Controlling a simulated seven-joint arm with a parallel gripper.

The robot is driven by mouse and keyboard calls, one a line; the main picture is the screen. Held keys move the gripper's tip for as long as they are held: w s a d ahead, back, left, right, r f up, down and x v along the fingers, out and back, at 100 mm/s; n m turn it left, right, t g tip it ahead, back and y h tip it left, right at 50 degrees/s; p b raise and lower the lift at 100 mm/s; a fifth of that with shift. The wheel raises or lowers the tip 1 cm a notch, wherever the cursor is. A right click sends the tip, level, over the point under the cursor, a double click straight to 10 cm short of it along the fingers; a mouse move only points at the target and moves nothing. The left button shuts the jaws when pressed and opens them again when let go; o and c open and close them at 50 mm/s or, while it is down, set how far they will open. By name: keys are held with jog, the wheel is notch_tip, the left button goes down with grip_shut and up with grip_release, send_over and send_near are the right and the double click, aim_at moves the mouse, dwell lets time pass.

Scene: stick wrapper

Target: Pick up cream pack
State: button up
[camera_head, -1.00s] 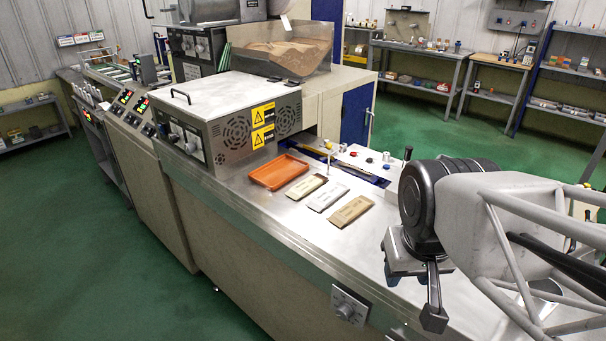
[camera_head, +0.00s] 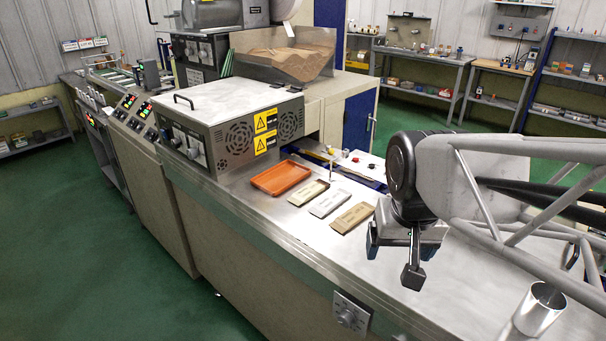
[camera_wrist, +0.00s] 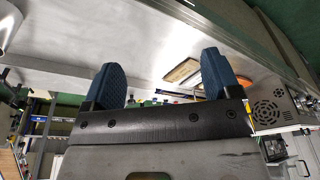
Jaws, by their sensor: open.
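The cream pack (camera_head: 309,192) lies flat on the steel worktop in the head view, between an orange tray and a white pack. My gripper (camera_head: 402,250) is to the right of the packs, above the worktop and apart from them. In the wrist view its two blue fingers (camera_wrist: 162,82) stand wide apart with nothing between them. A tan pack (camera_wrist: 182,70) shows beyond them near the right finger. The cream pack cannot be made out clearly there; that finger hides part of the row.
The white pack (camera_head: 329,203) and a brown pack (camera_head: 353,216) lie to the right of the cream pack. The orange tray (camera_head: 281,179) is at its left, near a grey machine box (camera_head: 228,127). A metal cylinder (camera_head: 541,302) shows at lower right. The front worktop is clear.

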jog(key=w+a+r+m, duration=0.2)
jog(key=w, duration=0.9)
jog(key=m+g, duration=0.2)
jog(key=m, duration=0.4)
send_over(309, 189)
jog(key=f, duration=1.1)
jog(key=shift+s+d+f, duration=0.1)
jog(key=shift+s+f, duration=0.15)
jog(key=shift+f, duration=0.1)
jog(key=shift+w+f, duration=0.2)
jog(key=shift+w, duration=0.05)
jog(key=shift+f, duration=1.3)
